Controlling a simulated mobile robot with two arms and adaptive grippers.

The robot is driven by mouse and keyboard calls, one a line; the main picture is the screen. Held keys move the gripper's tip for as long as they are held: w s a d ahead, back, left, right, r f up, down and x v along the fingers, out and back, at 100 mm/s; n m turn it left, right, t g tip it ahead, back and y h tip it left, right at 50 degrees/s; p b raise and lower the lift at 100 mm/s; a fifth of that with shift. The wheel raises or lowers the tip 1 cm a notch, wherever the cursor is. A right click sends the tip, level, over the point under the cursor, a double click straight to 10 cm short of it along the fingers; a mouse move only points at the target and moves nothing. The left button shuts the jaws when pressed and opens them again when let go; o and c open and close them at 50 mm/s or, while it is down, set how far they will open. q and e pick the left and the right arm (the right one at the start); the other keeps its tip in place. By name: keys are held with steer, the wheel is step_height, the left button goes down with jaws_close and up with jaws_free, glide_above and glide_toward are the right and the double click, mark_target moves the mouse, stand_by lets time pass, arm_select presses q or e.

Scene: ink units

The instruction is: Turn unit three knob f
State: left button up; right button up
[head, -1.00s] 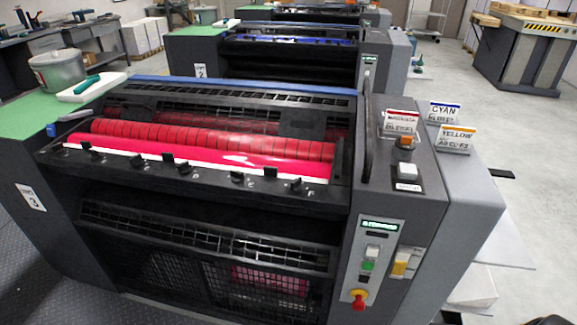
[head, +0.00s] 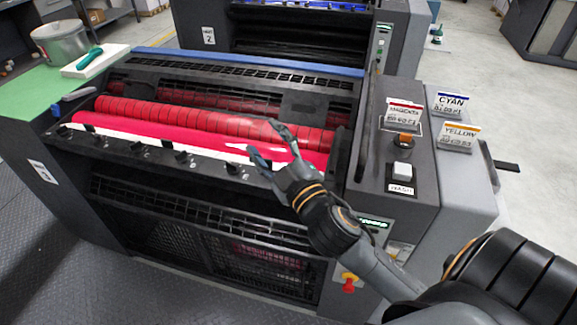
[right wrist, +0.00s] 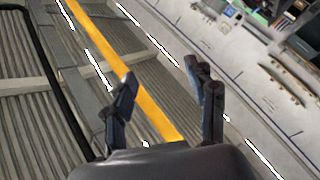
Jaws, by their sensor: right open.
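Unit three (head: 42,172) is the near dark press with a red roller (head: 190,120) and a pink ink film below it. Small black knobs (head: 180,158) stand in a row along the front lip of the ink tray. Those towards the right end are partly hidden behind my right gripper, and I cannot read any letter on them. My right gripper (head: 264,139) is open and empty above the right part of the tray, apart from the knobs as far as I can tell. Its spread fingers also show in the right wrist view (right wrist: 162,80). My left gripper is out of view.
The right console carries magenta (head: 404,112), cyan (head: 451,103) and yellow (head: 459,135) cards and a white button (head: 402,170). A red emergency knob (head: 349,284) is on its front. A bucket (head: 62,43) stands at the left. Unit two (head: 300,30) is behind.

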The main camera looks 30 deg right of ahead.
steer(key=a+r+n+t+y, duration=0.2)
steer(key=a+r+n+y, duration=0.3)
steer(key=r+n+y, duration=0.25)
steer(key=s+a+r+n+g+y, duration=0.25)
steer(key=a+n+g+y, duration=0.75)
steer(key=n, duration=0.8)
steer(key=d+f+n+g+h, duration=0.5)
steer(key=f+n+g, duration=0.15)
steer(key=f, duration=0.25)
steer(key=d+f+m+h, duration=0.25)
steer(key=d+h, duration=0.85)
steer(key=d, duration=0.8)
steer(key=shift+n+g, duration=0.45)
steer(key=p+x, duration=0.3)
steer(key=x, duration=1.1)
steer(key=shift+a+f+p, duration=0.15)
steer(key=shift+f+p, duration=0.15)
